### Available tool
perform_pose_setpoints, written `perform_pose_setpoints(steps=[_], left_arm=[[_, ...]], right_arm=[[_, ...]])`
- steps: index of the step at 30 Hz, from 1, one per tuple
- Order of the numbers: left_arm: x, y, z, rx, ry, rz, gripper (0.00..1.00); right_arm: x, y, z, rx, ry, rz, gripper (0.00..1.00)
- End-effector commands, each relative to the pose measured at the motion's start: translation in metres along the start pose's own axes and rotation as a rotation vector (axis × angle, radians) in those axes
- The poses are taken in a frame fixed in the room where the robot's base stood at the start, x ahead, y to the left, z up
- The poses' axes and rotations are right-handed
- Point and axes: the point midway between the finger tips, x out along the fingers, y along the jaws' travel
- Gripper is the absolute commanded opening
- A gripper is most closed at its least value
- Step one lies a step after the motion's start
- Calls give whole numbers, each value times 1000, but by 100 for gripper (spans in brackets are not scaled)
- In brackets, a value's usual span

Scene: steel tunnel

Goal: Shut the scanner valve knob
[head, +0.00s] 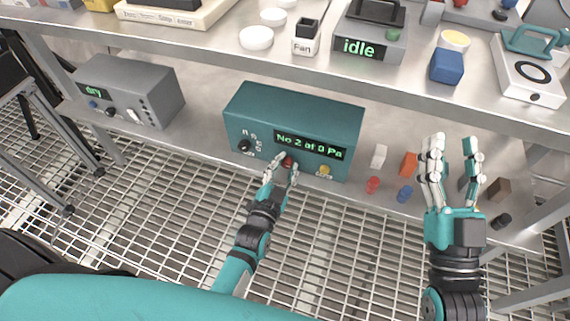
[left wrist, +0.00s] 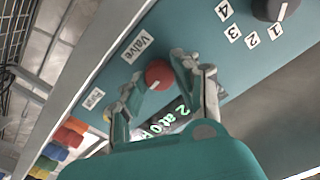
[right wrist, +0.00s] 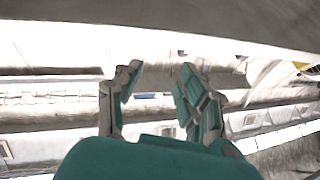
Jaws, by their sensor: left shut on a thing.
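The teal scanner (head: 300,103) stands on the lower shelf; its display (head: 311,145) reads "No 2 at 0 Pa". The red valve knob (head: 288,161) is on its front, below the display. In the left wrist view the red knob (left wrist: 159,74) shows a pale mark and sits beside a "Valve" label (left wrist: 137,46). My left gripper (head: 287,164) is at the panel, its fingers closed on the red knob from both sides; the fingers (left wrist: 158,82) partly hide it. My right gripper (head: 454,146) is open and empty, to the right of the scanner.
The scanner also carries a black dial (head: 244,146) with numbers and a yellow button (head: 325,170). A grey "dry" box (head: 130,88) stands left. Small blocks, such as an orange one (head: 408,163), lie right. The upper shelf edge (head: 300,77) overhangs; metal grating lies in front.

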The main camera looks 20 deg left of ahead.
Motion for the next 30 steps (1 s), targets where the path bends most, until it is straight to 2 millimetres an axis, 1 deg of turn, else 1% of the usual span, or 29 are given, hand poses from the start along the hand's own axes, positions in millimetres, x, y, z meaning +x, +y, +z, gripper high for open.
perform_pose_setpoints(steps=[2,4,7,9,12,15,18,21,27,30], left_arm=[[0,-1,-3,-49,-1,2,0],[0,-2,-3,-102,-1,2,0],[0,-2,-3,-189,-2,3,0],[0,-2,-3,-256,-2,2,0],[0,-2,-3,-351,-1,1,0],[0,-3,-3,-446,-1,2,0],[0,-2,-2,-542,-1,2,0],[0,-2,-2,-636,-1,1,0],[0,-2,-1,-827,0,1,0],[0,-3,0,-922,-1,1,0]], right_arm=[[0,3,16,-5,-115,6,40],[-4,6,35,-10,-233,12,40],[-16,11,64,-15,-419,22,40],[-29,14,83,-18,-549,30,40],[-51,19,105,-20,-724,42,40],[-75,22,122,-21,-879,52,40],[-99,26,134,-21,-1017,62,40],[-122,28,141,-20,-1138,71,40],[-160,31,146,-17,-1329,85,40],[-175,32,146,-15,-1400,90,40]])
